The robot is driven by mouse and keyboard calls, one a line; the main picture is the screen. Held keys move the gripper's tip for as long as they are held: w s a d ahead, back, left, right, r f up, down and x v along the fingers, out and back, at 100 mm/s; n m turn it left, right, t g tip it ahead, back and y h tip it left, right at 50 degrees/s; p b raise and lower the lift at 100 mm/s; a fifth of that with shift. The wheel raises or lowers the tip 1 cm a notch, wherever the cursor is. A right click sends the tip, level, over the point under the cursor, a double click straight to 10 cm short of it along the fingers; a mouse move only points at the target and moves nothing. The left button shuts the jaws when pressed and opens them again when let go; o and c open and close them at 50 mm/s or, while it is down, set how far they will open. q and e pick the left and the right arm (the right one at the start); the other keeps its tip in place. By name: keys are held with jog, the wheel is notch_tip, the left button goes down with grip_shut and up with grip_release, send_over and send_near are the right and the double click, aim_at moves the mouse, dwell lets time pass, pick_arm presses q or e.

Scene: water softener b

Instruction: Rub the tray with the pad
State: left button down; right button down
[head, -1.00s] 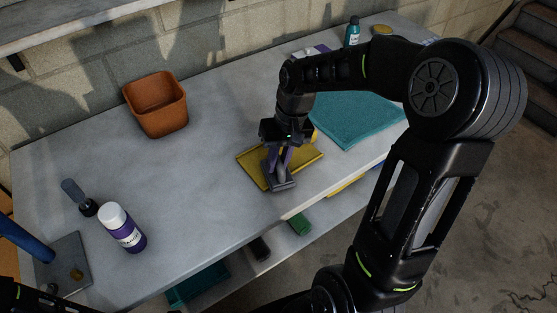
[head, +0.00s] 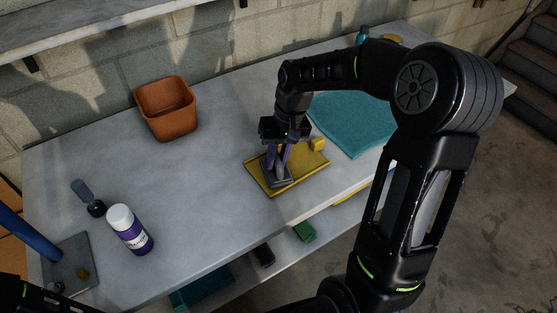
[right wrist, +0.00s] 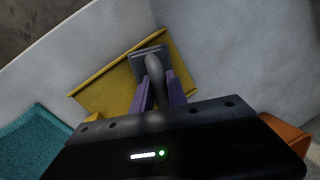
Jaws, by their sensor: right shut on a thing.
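The yellow tray (head: 308,169) lies flat near the front edge of the grey bench. My right gripper (head: 278,163) is shut on the upright handle of the grey pad (head: 279,181). The pad is over the left part of the tray and appears to rest on it. In the right wrist view, the purple fingers (right wrist: 159,92) hold the handle, with the pad (right wrist: 149,52) beyond them near one end of the tray (right wrist: 108,88). My left gripper is not in view.
A yellow block (head: 318,145) is at the tray's back right corner. A teal cloth (head: 352,122) lies to the right. A brown pot (head: 167,110) stands at the back left, a white and purple bottle (head: 130,230) at the front left. The bench between them is clear.

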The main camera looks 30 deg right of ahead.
aim_at(263, 157)
jog(key=shift+w, duration=1.1)
jog(key=shift+w, duration=0.1)
jog(key=shift+w+r+p, duration=0.1)
jog(key=shift+w+p, duration=0.55)
jog(key=shift+w, duration=0.85)
jog(key=shift+s, duration=0.1)
jog(key=shift+s+b, duration=0.4)
jog(key=shift+s, duration=1.1)
